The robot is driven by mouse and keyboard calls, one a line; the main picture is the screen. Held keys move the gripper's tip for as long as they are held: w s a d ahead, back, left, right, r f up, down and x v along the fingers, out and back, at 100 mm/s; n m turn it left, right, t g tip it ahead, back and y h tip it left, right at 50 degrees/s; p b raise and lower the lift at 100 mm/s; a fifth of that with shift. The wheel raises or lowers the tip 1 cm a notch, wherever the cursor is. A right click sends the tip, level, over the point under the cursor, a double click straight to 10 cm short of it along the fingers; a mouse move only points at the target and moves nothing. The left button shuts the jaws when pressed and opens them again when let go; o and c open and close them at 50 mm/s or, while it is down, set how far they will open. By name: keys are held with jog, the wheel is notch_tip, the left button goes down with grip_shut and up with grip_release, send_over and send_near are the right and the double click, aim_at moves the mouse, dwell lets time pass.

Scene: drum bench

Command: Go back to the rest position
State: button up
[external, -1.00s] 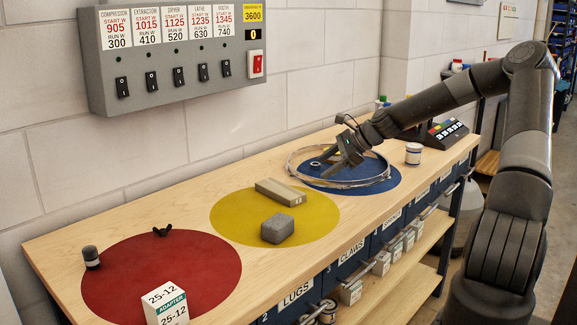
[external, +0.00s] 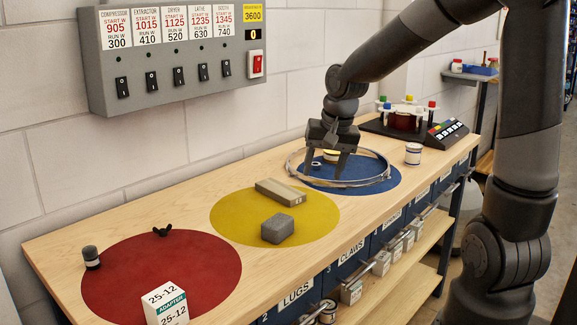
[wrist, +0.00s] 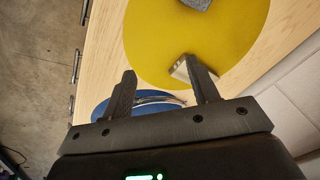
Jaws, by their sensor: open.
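My gripper (external: 327,172) hangs low over the blue circle (external: 388,184) on the bench, its fingers pointing down within the outline of the metal hoop (external: 375,182). Part of the hoop (wrist: 160,100) and the blue circle show behind the fingers there. I cannot tell whether a fingertip touches the hoop.
A grey block (external: 278,229) and a beige bar (external: 280,191) lie on the yellow circle. A white tin (external: 413,154) and a dark console (external: 445,135) stand at the far end. The red circle (external: 200,265) holds a wing nut (external: 162,231), a dark cylinder (external: 91,258) and an adapter box (external: 166,303).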

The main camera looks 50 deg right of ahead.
jog(key=s+a+r+n+t, duration=0.1)
jog(key=s+a+r+n, duration=0.2)
jog(key=s, duration=0.6)
jog(key=s+a+r+n+t, duration=0.1)
jog(key=s+a+r+n, duration=0.2)
jog(key=s+r+n, duration=0.3)
jog(key=s+r, duration=0.1)
jog(key=s, duration=0.2)
jog(key=shift+a+r+t, duration=0.15)
jog(key=shift+r+t, duration=0.1)
jog(key=shift+t, duration=0.05)
